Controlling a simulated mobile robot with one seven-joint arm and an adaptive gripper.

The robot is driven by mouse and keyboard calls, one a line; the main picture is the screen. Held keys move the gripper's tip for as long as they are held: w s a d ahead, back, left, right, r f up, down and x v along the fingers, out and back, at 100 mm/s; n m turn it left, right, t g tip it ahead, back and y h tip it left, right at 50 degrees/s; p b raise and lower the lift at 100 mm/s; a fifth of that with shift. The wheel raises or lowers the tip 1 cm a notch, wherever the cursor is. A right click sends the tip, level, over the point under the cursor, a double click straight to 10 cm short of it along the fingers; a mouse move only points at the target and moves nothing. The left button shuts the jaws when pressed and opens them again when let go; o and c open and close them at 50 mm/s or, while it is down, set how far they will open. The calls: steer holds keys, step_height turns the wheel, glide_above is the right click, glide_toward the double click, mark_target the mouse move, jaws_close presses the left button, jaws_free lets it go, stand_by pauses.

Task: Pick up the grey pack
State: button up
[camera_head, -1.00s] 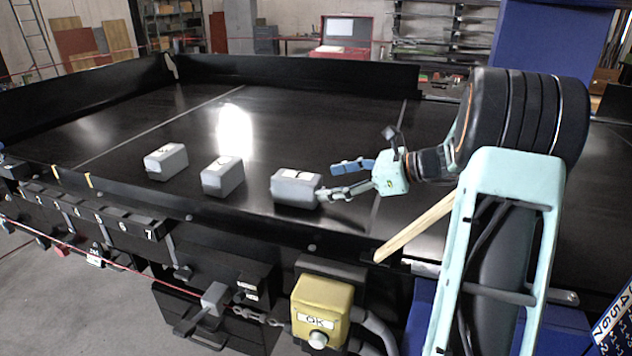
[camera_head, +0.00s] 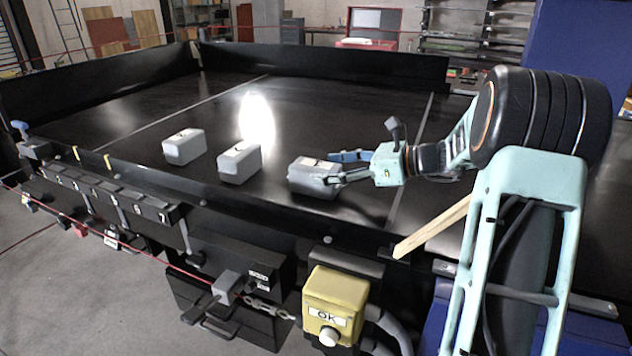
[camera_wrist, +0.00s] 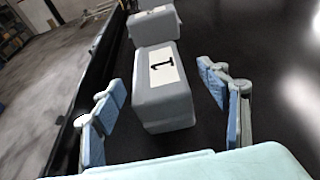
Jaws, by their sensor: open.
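Three grey packs stand in a row on the black conveyor. The nearest grey pack (camera_head: 313,178) is at the right end of the row; in the wrist view it is the pack labelled "1" (camera_wrist: 163,92). My gripper (camera_head: 335,167) is open, with its fingers reaching to this pack's right end. In the wrist view the two blue-padded fingers (camera_wrist: 165,108) stand on either side of its near end, with visible gaps. The middle pack (camera_head: 239,163) and the left pack (camera_head: 184,147) stand farther along. The middle pack also shows behind the first in the wrist view (camera_wrist: 152,26).
The conveyor (camera_head: 330,115) has a low black side wall (camera_head: 200,190) close to the packs. A yellow OK button box (camera_head: 334,300) and a numbered strip (camera_head: 110,195) are on the near side. A wooden strip (camera_head: 430,228) lies near my arm. The belt behind the packs is clear.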

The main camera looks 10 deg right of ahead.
mark_target(315, 165)
steer(key=b+x, duration=0.1)
steer(key=x, duration=0.3)
steer(key=shift+r, duration=0.1)
steer(key=shift+s+r, duration=0.1)
steer(key=c, duration=1.6)
steer(key=shift+c, duration=0.2)
